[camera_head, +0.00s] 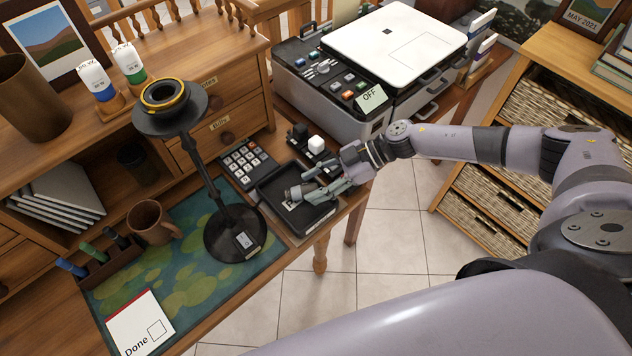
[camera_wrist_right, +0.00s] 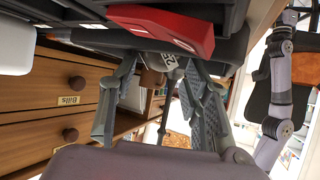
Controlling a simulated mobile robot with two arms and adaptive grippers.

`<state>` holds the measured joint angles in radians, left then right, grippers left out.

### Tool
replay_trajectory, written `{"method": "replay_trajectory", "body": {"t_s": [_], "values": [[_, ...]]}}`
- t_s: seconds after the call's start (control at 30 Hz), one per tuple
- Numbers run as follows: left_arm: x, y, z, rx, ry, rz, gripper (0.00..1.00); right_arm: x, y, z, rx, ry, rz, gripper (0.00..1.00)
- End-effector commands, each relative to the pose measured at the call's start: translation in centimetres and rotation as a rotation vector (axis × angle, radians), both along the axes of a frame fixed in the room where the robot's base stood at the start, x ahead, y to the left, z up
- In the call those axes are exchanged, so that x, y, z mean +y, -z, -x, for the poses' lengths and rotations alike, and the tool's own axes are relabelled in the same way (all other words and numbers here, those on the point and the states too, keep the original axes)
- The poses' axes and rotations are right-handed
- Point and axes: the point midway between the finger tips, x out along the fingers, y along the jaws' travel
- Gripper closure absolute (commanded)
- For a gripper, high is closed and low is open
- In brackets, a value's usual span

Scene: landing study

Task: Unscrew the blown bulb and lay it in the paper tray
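In the head view the lamp (camera_head: 172,105) stands upright on a round black base, with a gold ring around its dark top opening. No bulb shows in that opening. A shallow black tray (camera_head: 265,188), which appears to be the paper tray, lies at the desk's right edge. My right gripper (camera_head: 314,192) is over or in the tray, its fingers apart in the right wrist view (camera_wrist_right: 157,80). A small white label shows inside the tray. My left gripper is out of view.
A printer (camera_head: 395,45) stands beyond. A mug (camera_head: 152,221), pen holder (camera_head: 112,262) and Done card (camera_head: 140,322) lie left of the lamp base.

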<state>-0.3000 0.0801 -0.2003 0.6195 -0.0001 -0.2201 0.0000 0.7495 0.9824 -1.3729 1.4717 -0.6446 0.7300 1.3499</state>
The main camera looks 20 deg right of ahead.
Motion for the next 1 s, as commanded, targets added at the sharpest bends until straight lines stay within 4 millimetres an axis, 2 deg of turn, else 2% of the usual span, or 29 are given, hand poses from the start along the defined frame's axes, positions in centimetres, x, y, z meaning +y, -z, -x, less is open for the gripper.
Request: {"method": "replay_trajectory", "body": {"t_s": [0.1, 0.47, 0.57, 1.0], "values": [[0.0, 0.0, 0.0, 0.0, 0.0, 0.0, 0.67, 0.0, 0.0, 0.0, 0.0, 0.0, 0.0, 0.46], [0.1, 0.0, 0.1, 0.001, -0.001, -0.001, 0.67, -0.4, -0.2, 0.0, 0.0, 0.001, 0.001, 0.46], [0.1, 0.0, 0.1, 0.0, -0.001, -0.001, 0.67, -1.4, -0.7, 0.1, -0.001, 0.003, 0.003, 0.46], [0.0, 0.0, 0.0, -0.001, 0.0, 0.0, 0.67, -8.8, -5.0, 1.4, 0.0, 0.003, 0.002, 0.46]]}}
